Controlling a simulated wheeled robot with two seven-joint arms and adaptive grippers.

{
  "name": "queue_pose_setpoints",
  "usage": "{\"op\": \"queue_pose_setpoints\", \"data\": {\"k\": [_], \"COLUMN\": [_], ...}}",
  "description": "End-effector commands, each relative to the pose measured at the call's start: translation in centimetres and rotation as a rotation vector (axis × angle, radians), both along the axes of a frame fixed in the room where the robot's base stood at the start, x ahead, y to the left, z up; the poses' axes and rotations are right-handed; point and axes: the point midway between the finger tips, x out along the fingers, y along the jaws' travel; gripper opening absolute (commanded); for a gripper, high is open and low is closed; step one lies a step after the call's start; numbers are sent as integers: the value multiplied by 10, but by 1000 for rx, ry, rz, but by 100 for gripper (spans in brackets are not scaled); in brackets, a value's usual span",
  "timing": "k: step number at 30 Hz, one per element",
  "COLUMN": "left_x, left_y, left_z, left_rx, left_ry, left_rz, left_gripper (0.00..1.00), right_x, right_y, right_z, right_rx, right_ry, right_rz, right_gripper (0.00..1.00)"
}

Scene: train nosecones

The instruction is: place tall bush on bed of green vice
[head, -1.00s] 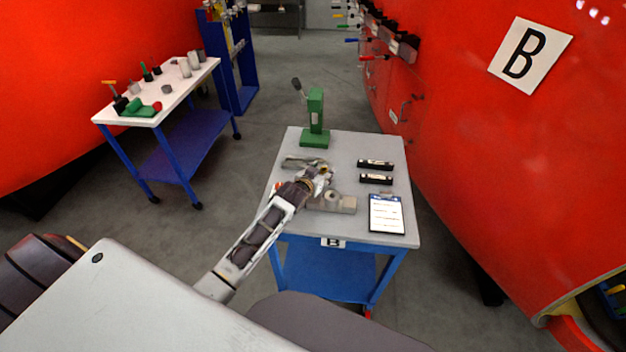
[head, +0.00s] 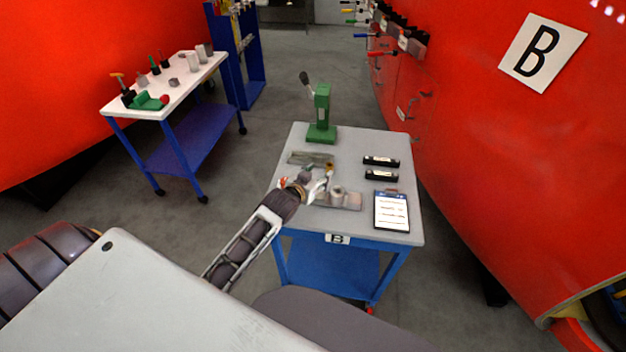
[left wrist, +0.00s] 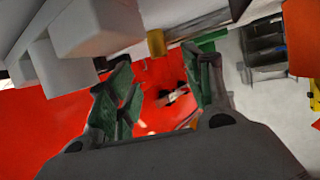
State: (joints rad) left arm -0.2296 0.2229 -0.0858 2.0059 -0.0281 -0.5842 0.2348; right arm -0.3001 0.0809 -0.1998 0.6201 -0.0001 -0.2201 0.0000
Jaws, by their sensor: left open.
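My left gripper (head: 318,186) is open and empty over the front left part of the grey-topped table (head: 350,145). It is beside a grey block (head: 343,201) with a short round piece (head: 338,191) on top. A small brass-coloured piece (head: 329,168) shows just behind the fingers; a brass cylinder (left wrist: 156,42) also shows above the fingers in the left wrist view. I cannot tell which piece is the tall bush. A green upright tool with a lever (head: 321,115) stands at the back of this table. A low green vice-like tool (head: 150,103) lies on the white table. My right gripper is not in view.
A flat grey piece (head: 310,158) lies behind the gripper. The white table (head: 172,92) at left holds several small parts. A red wall (head: 500,150) rises at right.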

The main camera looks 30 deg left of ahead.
Motion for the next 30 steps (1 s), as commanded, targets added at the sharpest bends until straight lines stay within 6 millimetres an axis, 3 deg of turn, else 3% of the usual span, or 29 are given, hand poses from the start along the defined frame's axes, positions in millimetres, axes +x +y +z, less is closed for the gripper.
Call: {"op": "queue_pose_setpoints", "data": {"k": [12,28,30], "left_x": [-27,-29,-29], "left_y": [1,1,1], "left_z": [11,12,12], "left_rx": [0,0,0], "left_ry": [0,1,0], "left_rz": [1,0,0], "left_gripper": [51,51,45], "right_x": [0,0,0], "right_y": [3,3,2], "right_z": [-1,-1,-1], "right_rx": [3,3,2], "right_ry": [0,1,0], "right_rz": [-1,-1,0], "right_gripper": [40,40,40]}}
